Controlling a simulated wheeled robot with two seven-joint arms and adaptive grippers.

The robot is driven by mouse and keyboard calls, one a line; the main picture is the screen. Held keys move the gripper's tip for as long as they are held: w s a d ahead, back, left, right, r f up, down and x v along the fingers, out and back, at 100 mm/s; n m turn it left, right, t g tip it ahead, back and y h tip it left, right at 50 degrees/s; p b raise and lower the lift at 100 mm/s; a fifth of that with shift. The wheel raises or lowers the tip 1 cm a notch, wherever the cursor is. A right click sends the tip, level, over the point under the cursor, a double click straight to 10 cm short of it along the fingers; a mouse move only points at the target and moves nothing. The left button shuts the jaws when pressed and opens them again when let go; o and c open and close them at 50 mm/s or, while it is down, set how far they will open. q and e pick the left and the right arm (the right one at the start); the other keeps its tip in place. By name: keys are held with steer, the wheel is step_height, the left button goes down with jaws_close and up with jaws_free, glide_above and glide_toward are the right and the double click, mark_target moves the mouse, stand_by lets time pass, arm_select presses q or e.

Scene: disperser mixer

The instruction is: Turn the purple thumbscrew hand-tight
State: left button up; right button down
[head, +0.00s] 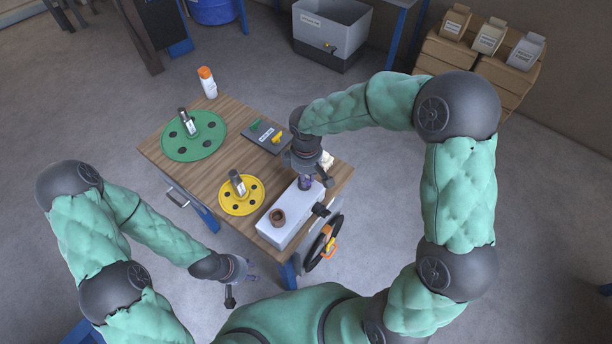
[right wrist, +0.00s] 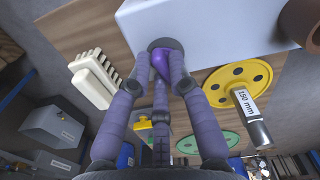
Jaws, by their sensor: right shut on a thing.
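The purple thumbscrew (right wrist: 160,62) sits in a dark round seat at the edge of the white-grey block, seen in the right wrist view. My right gripper (head: 305,183) is over the far end of the light grey block (head: 291,216) in the head view. In the right wrist view its purple-grey fingers (right wrist: 161,72) are shut around the thumbscrew, hiding part of it. My left gripper (head: 242,288) hangs off the table's near side, empty, with its fingers apart.
The wooden table (head: 165,152) holds a green disc (head: 192,150), a yellow disc (head: 257,194), a dark tray (head: 262,136) and a brown ring (head: 278,217) on the block. A cream comb-like piece (right wrist: 94,80) lies near my right gripper. A handwheel (head: 322,246) is at the table's near side.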

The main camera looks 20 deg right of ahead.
steer(key=m+b, duration=0.1)
steer(key=m, duration=0.5)
steer(key=shift+s+b, duration=0.1)
steer(key=shift+b, duration=0.25)
steer(key=m+b, duration=0.1)
steer(key=m, duration=0.4)
steer(key=shift+s+a+m, duration=0.1)
steer(key=shift+m, duration=0.2)
steer(key=shift+r, duration=0.1)
steer(key=c, duration=1.1)
jaws_free()
steer(key=shift+c, duration=0.2)
step_height(320, 180, up, 12)
